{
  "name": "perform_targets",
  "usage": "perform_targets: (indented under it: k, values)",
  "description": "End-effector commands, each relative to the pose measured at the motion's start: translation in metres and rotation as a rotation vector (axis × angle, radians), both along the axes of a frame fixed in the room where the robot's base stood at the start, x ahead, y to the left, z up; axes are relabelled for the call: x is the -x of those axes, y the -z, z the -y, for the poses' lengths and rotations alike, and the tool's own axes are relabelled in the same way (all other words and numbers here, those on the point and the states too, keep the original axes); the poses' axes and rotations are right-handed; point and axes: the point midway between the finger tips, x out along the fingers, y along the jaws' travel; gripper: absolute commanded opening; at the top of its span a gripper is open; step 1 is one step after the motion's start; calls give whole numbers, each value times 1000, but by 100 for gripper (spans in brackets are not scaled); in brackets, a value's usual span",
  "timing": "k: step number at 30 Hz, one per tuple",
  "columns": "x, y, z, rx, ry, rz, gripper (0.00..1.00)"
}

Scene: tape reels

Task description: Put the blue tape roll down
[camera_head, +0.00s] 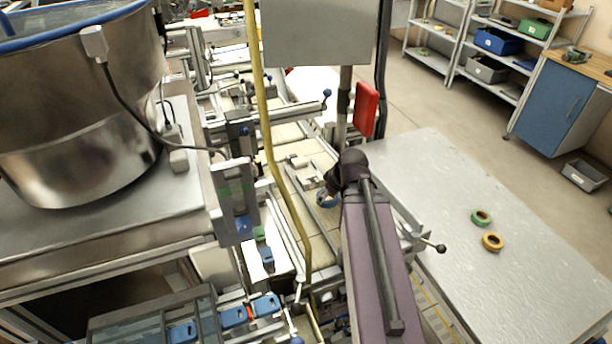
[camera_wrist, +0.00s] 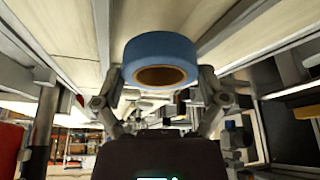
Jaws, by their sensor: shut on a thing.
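The blue tape roll (camera_wrist: 160,53) is in my gripper (camera_wrist: 158,95), with one finger on each side of it in the wrist view. Its brown core opening faces the camera.
A green tape roll (camera_head: 481,217) and a yellow tape roll (camera_head: 492,241) lie on the grey table (camera_head: 430,170) at the right. Most of that table is bare. A yellow hose (camera_head: 262,110) and machine frames stand left of my arm. A large metal bowl (camera_head: 80,110) is at the far left.

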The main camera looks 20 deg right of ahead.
Motion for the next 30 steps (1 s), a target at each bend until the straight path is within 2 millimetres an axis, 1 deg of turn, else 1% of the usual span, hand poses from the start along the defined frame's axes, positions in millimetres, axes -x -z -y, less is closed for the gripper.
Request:
perform_targets:
  k: [8, 11, 14, 17, 30]
  values:
    - [-1, -1, 1, 0, 1, 0, 40]
    - [-6, 0, 1, 0, 0, 0, 40]
    - [-17, -1, 2, 0, 0, 0, 40]
    - [-33, -1, 2, -1, 1, 1, 40]
    - [-114, -1, 2, 1, 0, 0, 40]
